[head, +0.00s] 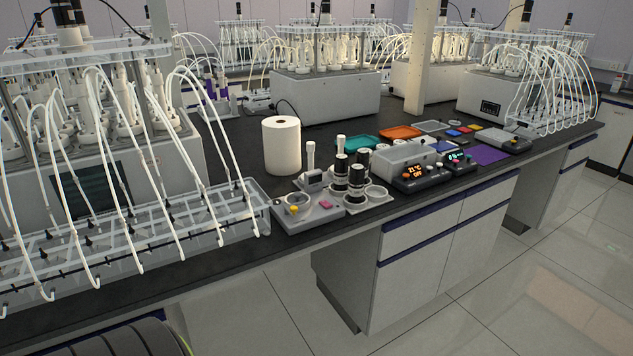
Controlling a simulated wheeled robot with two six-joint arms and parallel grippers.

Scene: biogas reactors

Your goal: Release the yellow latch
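A small yellow piece (294,209), likely the yellow latch, sits on a light grey base unit (311,218) near the front edge of the black bench. It is too small to tell its exact shape or position. A pink piece (326,204) lies on the same unit, to its right. A small dark grey block (313,180) stands just behind. Neither of my grippers is in view.
A tubing rack (250,213) closely borders the unit on the left. A white paper roll (282,146) stands behind it. Black-and-white cylinders (356,179) and a display box (421,177) stand to the right. The floor (440,315) in front is clear.

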